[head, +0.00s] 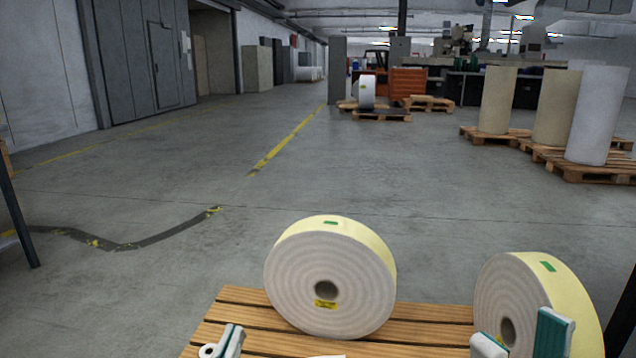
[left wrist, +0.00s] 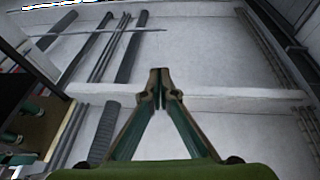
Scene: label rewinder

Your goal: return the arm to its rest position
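My left gripper (head: 228,343) shows only in part at the bottom edge of the head view, in front of the pallet. In the left wrist view its two green-lined fingers (left wrist: 160,78) meet at the tips, with nothing visible between them. My right gripper (head: 522,335) is cut off at the bottom right of the head view. Its two white and teal fingers stand apart, in front of the right label roll (head: 508,290). I see nothing held between them.
Another label roll (head: 330,280) stands on edge on the wooden pallet (head: 240,310). Open concrete floor lies beyond. Tall rolls (head: 600,115) stand on pallets at the back right. A dark post (head: 18,220) is at the left edge. The left wrist view shows a pale wall (left wrist: 205,50).

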